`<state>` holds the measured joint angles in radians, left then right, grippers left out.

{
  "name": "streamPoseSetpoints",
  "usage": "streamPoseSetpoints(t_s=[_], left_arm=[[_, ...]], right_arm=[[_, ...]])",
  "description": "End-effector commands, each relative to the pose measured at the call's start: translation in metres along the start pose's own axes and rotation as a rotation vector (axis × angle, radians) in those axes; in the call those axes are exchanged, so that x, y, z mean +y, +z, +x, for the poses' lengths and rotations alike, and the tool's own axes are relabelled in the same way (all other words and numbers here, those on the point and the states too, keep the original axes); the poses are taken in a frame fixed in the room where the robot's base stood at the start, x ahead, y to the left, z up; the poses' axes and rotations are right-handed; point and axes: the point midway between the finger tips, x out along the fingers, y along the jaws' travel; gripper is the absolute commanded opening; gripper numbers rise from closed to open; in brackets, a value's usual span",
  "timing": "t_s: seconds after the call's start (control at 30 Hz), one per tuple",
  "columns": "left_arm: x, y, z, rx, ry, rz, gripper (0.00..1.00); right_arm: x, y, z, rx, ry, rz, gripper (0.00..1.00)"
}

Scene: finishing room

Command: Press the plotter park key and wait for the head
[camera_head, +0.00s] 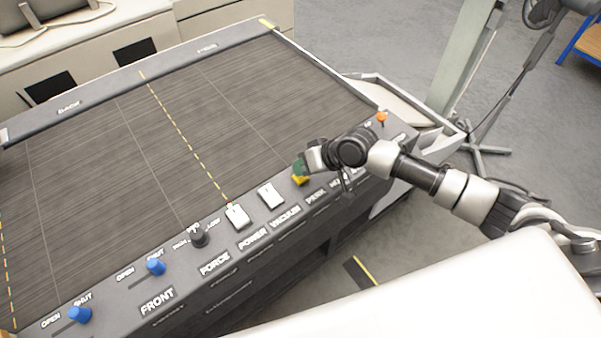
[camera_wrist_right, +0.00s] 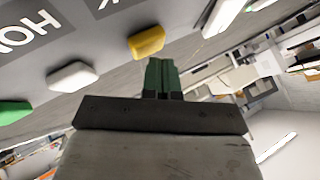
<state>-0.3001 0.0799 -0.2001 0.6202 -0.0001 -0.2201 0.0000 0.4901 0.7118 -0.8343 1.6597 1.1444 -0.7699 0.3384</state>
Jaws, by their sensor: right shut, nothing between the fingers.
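The plotter (camera_head: 150,130) has a dark flat bed and a front control panel with keys and white labels. The yellow key (camera_head: 300,180) sits behind the PARK label. It also shows in the right wrist view (camera_wrist_right: 146,42). My right gripper (camera_head: 303,168) is shut and empty, its green fingertips at the yellow key and partly covering it in the head view. In the right wrist view the fingertips (camera_wrist_right: 161,62) point just beside this key. I cannot tell whether they touch it. No plotter head is recognisable on the visible bed. My left gripper is out of view.
Two white switches (camera_head: 237,216), (camera_head: 270,195), a black knob (camera_head: 199,236) and blue levers (camera_head: 156,266) line the panel. An orange knob (camera_head: 381,118) stands at its right end. The wrist view shows a white key (camera_wrist_right: 73,76) and a green key (camera_wrist_right: 14,111) nearby.

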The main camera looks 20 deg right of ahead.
Motion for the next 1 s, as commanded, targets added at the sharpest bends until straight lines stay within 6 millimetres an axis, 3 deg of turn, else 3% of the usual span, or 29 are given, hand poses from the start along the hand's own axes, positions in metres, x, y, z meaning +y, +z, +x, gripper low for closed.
streamPoseSetpoints(t_s=[0.1, 0.57, 1.0], left_arm=[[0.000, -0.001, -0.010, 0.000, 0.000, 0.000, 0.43], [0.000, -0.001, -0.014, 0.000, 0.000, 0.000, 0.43], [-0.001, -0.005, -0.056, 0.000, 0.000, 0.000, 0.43]], right_arm=[[-0.005, -0.005, -0.007, 0.001, 0.000, 0.000, 0.00], [-0.007, -0.008, -0.010, 0.001, 0.000, 0.000, 0.00], [-0.029, -0.029, -0.040, 0.001, 0.000, -0.001, 0.00]])
